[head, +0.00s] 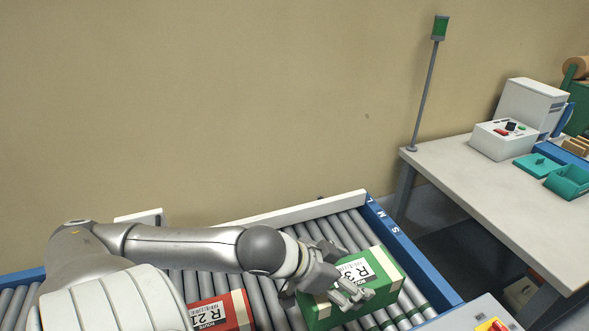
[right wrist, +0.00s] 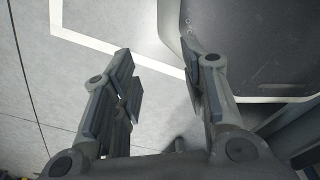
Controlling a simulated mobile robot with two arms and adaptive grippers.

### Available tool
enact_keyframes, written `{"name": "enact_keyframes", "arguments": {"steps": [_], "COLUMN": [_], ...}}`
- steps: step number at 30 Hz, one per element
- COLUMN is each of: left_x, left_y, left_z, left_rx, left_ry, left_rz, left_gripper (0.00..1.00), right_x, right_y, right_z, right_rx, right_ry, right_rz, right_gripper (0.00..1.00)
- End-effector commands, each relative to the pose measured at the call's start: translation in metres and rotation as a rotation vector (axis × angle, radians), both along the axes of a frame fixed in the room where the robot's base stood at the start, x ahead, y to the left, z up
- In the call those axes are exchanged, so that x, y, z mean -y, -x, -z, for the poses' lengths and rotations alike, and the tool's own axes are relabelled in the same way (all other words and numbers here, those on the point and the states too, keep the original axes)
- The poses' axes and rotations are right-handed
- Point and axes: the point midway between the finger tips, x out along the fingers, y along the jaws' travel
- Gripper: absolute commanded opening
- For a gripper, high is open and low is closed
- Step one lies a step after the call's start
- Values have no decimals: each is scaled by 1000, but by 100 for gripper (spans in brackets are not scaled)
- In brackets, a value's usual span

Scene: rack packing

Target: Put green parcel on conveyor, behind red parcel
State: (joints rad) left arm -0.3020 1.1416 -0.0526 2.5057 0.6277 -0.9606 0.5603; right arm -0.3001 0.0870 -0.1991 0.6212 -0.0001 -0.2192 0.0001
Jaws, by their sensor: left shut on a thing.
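The green parcel (head: 385,278) has a white label and sits at the right part of the roller conveyor (head: 268,297). My left gripper (head: 350,290) is shut on the green parcel, with its fingers against the near side and top. I cannot tell whether the parcel's underside touches the rollers. The red parcel (head: 238,308) lies on the rollers to the left of the green one, partly hidden by my left arm and cut by the frame's bottom edge. My right gripper (right wrist: 160,82) is open and empty above the floor in the right wrist view.
A blue rail (head: 412,250) closes the conveyor's right end, and a pale rail (head: 290,212) runs along the back. A workbench (head: 470,185) with a control box (head: 503,139) and teal trays (head: 568,182) stands at the right. A lamp pole (head: 425,90) rises from its corner.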

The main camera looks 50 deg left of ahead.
Motion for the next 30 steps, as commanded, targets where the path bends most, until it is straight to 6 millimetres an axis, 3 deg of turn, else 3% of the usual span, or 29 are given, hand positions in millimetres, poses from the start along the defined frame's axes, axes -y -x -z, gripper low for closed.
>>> {"name": "enact_keyframes", "arguments": {"steps": [3, 10, 12, 19, 21, 30], "left_x": [-3, -14, -25, -53, -59, -77], "left_y": [-5, -21, -34, -74, -83, -109], "left_z": [7, 18, 18, 38, 52, 90], "left_rx": [6, 9, 4, 6, 5, 6], "left_ry": [-1, -3, 0, 4, 4, 3], "left_rz": [1, -1, -6, -6, -6, -1], "left_gripper": [33, 33, 33, 33, 33, 33], "right_x": [-8, -12, -12, -9, -8, -4], "right_y": [10, 6, 4, 1, 0, 0], "right_z": [14, 49, 39, 36, 38, 39], "right_rx": [-14, -10, -8, -1, -1, 0], "right_ry": [-8, -14, -14, -10, -9, -5], "right_rz": [3, 4, 4, 2, 1, 0], "right_gripper": [40, 40, 40, 40, 40, 40]}}
